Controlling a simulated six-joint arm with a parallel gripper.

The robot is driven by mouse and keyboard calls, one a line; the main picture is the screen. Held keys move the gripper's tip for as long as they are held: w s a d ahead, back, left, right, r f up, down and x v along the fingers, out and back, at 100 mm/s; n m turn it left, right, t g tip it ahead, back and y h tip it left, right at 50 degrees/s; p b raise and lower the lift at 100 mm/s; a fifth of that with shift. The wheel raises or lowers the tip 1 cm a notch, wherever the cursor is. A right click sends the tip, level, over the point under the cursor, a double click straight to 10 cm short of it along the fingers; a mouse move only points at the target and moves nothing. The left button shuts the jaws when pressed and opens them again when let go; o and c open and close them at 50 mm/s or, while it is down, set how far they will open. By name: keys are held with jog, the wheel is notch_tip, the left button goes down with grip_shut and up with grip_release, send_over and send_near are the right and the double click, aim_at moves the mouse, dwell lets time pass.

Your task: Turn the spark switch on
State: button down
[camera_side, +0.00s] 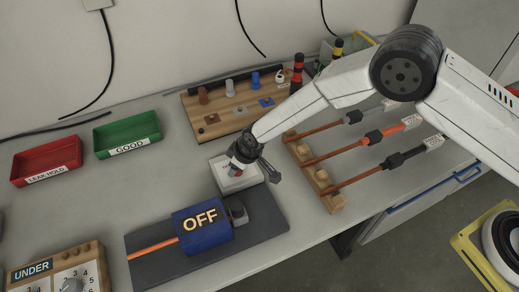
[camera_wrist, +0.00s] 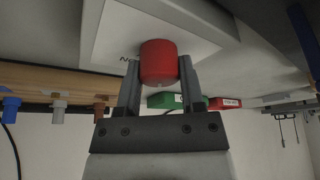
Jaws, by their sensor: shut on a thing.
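A red knob (camera_wrist: 160,62), round and short, stands on a white plate (camera_wrist: 112,35) in the wrist view. Dark lettering on the plate is partly hidden behind my finger. My gripper (camera_wrist: 159,70) has one finger on each side of the red knob and is shut on it. In the side view the white switch box (camera_side: 221,181) sits on the bench, with my gripper (camera_side: 237,168) down over it.
Red (camera_side: 46,161) and green (camera_side: 128,133) trays lie at left. A wooden board (camera_side: 218,117) with coloured pegs stands behind, and a wooden rack (camera_side: 327,190) with cables lies at right. A dial box (camera_side: 60,271) is at front left. Bench between trays and mat is clear.

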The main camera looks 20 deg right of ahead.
jog(key=shift+m+t+h, duration=0.5)
jog(key=shift+m+h, duration=0.3)
jog(key=shift+m, duration=1.6)
jog(key=shift+m+h, duration=0.9)
jog(key=shift+m, duration=1.5)
jog(key=shift+c, duration=1)
grip_release()
jog(key=shift+r, duration=0.1)
jog(key=v, duration=0.7)
jog(key=shift+s+r, duration=0.2)
jog(key=shift+r, duration=0.1)
